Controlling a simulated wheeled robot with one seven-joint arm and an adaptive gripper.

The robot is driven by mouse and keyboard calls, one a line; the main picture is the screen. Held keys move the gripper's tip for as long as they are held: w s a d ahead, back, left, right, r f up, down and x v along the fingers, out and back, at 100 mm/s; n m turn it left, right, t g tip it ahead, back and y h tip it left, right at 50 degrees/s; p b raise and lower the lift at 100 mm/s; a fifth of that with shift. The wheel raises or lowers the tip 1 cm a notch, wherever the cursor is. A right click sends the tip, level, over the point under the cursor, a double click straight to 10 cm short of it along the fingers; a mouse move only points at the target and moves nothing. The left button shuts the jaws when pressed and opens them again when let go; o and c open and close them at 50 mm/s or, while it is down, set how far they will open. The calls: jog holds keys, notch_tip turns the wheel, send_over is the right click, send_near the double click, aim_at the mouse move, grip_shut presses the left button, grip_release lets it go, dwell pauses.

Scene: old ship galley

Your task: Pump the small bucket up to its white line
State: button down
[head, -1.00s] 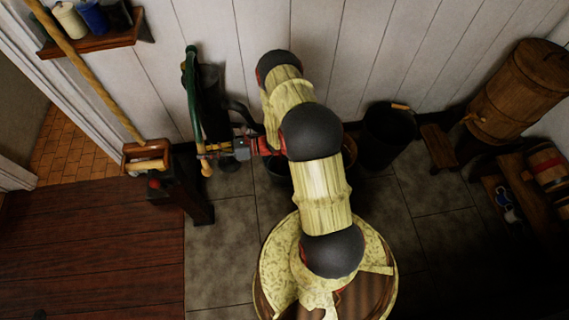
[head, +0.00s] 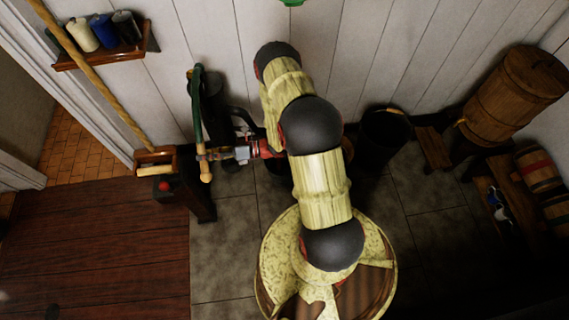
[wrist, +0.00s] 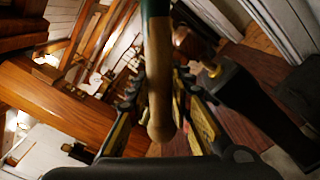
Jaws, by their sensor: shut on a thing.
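The pump (head: 213,105) stands against the white wall as a dark body. Its long green handle (head: 197,95) ends below in a pale wooden grip (head: 205,168). My gripper (head: 208,154) is shut on the handle near this grip. In the wrist view the handle (wrist: 158,85) runs down between my two fingers (wrist: 158,115), green above and wood below. My arm covers the floor right of the pump. Only a dark bit of what may be the small bucket shows there; its white line and water level are hidden.
A larger black bucket (head: 386,137) stands right of my arm by the wall. A wooden barrel (head: 510,95) and small kegs (head: 540,180) are at the right. A dark post stand (head: 187,190) is close left of the handle. A shelf (head: 105,50) holds jars. Floor tiles in front are clear.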

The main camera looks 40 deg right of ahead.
jog(key=r+m+p, duration=0.1)
jog(key=r+p, duration=0.1)
jog(key=r, duration=0.1)
jog(key=r+m+p, duration=0.1)
jog(key=r+p, duration=0.2)
jog(key=r+m+p, duration=0.1)
jog(key=r+p, duration=0.2)
jog(key=shift+s+a+r+m, duration=0.2)
jog(key=shift+s+r+m, duration=0.1)
jog(key=shift+m, duration=0.1)
jog(key=shift+f, duration=0.15)
jog(key=shift+f, duration=0.25)
jog(key=f+n+b, duration=0.1)
jog(key=f+b, duration=0.1)
jog(key=f, duration=0.1)
jog(key=f+n+b, duration=0.1)
jog(key=f+b, duration=0.2)
jog(key=f+n+b, duration=0.1)
jog(key=f+b, duration=0.2)
jog(key=shift+w+d+f+n, duration=0.15)
jog(key=shift+w+d+n, duration=0.15)
jog(key=shift+n, duration=0.1)
jog(key=shift+b, duration=0.3)
jog(key=w+d+f+n+b, duration=0.2)
jog(key=w+f+n+b, duration=0.1)
jog(key=f+b, duration=0.5)
jog(key=shift+f+n, duration=0.15)
jog(key=shift+n, duration=0.15)
